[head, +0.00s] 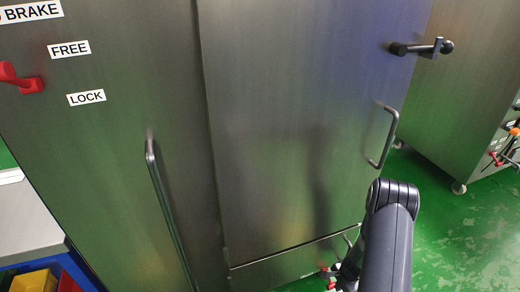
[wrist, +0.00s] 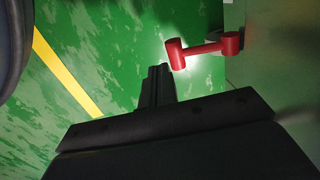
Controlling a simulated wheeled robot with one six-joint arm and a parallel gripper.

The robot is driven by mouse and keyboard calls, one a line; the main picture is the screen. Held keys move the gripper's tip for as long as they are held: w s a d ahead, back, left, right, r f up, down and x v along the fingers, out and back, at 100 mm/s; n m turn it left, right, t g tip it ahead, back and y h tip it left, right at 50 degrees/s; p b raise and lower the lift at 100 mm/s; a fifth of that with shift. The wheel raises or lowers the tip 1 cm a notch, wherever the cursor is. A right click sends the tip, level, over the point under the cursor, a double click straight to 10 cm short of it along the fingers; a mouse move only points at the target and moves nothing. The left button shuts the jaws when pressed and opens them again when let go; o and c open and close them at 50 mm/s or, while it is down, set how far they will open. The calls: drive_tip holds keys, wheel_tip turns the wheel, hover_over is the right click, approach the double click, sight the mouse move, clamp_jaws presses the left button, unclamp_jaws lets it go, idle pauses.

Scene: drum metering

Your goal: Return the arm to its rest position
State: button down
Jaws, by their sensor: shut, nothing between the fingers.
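My dark grey arm reaches down into the lower right of the head view, in front of the steel cabinet (head: 290,120). My gripper is not clearly visible there. In the wrist view my gripper (wrist: 160,72) shows as black fingers close together, with nothing between them. A red lever handle (wrist: 205,48) sits just beyond and to the right of the fingertips, apart from them in the picture. A small red part (head: 327,274) shows at the bottom of the head view, partly cut off and beside my arm.
The cabinet bears a vertical bar handle (head: 168,210), a shorter handle (head: 386,138) and a black latch (head: 420,48). A red lever (head: 20,80) is beside FREE and LOCK labels. Another steel unit (head: 475,80) stands at right. Green floor (head: 450,245) is open at lower right.

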drive_tip(key=shift+w+a+f+b, duration=0.1)
drive_tip(key=shift+w+f+b, duration=0.15)
drive_tip(key=shift+f, duration=0.4)
drive_tip(key=shift+w+a+f+b, duration=0.1)
drive_tip(key=shift+w+f+b, duration=0.1)
drive_tip(key=shift+f, duration=0.4)
